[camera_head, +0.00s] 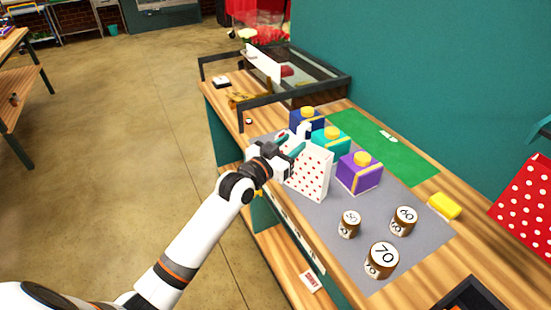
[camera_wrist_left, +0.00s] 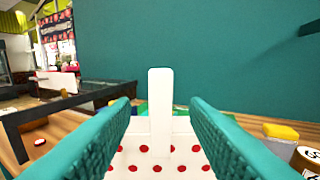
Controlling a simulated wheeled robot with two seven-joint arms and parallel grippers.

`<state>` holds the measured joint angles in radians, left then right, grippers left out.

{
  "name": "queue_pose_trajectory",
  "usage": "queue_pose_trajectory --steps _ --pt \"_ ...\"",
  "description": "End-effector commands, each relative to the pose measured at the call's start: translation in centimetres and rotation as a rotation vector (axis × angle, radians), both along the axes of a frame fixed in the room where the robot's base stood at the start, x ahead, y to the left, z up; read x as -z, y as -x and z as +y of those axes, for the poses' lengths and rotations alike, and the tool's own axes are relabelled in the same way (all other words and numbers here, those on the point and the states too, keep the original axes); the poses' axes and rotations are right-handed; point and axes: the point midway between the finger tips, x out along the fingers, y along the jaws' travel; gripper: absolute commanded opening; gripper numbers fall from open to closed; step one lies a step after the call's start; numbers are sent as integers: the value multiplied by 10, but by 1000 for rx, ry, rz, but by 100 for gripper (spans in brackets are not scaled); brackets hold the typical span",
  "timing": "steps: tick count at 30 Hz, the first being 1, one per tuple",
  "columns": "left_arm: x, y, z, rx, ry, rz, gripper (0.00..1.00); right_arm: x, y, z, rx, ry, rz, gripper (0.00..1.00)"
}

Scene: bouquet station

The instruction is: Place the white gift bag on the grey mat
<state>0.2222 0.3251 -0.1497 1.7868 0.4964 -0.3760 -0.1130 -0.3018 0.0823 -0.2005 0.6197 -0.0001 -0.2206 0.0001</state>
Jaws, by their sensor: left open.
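The white gift bag (camera_head: 312,172) with red dots stands upright on the grey mat (camera_head: 418,248), near its front edge, as far as I can tell. My left gripper (camera_head: 298,148) is at the top of the bag. In the left wrist view, its teal fingers (camera_wrist_left: 160,130) are open on either side of the bag's upright white handle (camera_wrist_left: 160,105), with gaps on both sides. The dotted bag front (camera_wrist_left: 157,163) shows below the handle. My right gripper is out of view.
Blue (camera_head: 300,122), teal (camera_head: 331,142) and purple (camera_head: 359,174) boxes stand close behind the bag. Several numbered cans, including the 70 can (camera_head: 382,260), stand to its right. A green mat (camera_head: 405,155) lies behind. A yellow block (camera_head: 444,206) sits at the right.

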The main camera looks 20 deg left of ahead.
Motion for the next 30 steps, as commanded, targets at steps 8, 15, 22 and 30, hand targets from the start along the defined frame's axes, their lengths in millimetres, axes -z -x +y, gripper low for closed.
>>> queue_pose_trajectory --steps 8,15,22,30 --pt "3 51 14 0 -2 0 41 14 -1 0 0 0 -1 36" --pt "0 68 18 0 -1 1 41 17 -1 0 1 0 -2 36" --pt "1 68 19 -1 -1 3 41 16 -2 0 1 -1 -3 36" --pt "146 64 41 -94 -26 259 41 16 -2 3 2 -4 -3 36"
